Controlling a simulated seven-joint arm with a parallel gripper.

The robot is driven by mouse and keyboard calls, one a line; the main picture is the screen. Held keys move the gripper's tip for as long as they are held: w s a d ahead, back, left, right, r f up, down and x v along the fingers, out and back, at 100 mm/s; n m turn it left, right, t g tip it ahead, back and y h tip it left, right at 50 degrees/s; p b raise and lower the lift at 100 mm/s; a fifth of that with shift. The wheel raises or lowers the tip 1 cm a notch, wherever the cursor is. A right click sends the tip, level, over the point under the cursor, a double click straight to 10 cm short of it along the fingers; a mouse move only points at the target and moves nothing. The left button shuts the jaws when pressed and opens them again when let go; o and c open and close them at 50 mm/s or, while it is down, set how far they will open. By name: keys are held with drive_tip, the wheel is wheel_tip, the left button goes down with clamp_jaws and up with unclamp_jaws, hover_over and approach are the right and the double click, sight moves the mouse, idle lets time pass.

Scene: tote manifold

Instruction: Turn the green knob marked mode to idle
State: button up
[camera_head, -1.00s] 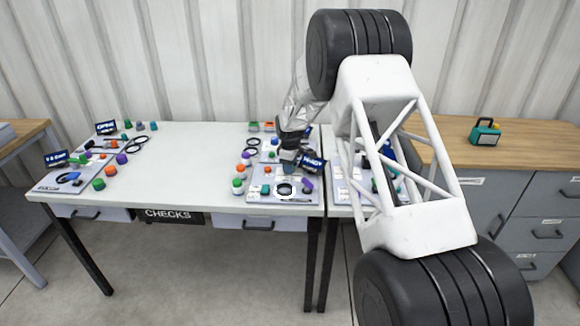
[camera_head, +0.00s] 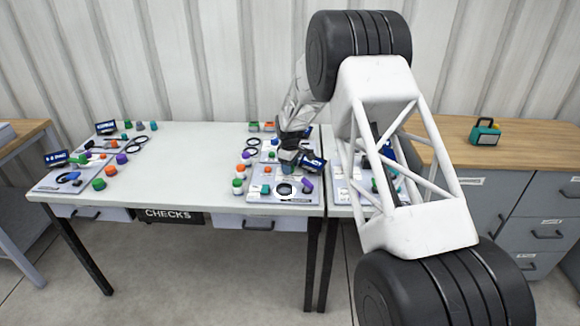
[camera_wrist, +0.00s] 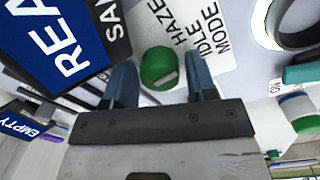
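The green knob (camera_wrist: 159,68) shows in the wrist view, with a pale mark on its lower right side. Printed words IDLE, HAZE and MODE stand on the white panel (camera_wrist: 222,72) to its right. My gripper (camera_wrist: 160,65) is open, with one blue finger on each side of the knob and gaps visible between them. I cannot tell how far the fingertips reach down beside it. In the head view my gripper (camera_head: 288,162) is over the right-hand panel, and the green knob cannot be made out clearly there.
A blue READY display (camera_wrist: 60,40) stands close to the left finger. A black ring (camera_wrist: 290,22) and a teal part (camera_wrist: 302,73) lie to the right. The middle of the white table (camera_head: 180,165) is clear.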

drive_tip(key=shift+o, duration=0.9)
drive_tip(key=shift+r, duration=0.1)
drive_tip(key=shift+s+r, duration=0.1)
drive_tip(key=shift+r, duration=3.7)
drive_tip(key=n, duration=0.3)
drive_tip(key=shift+f, duration=0.1)
drive_tip(key=n, duration=0.4)
drive_tip(key=shift+f, duration=0.2)
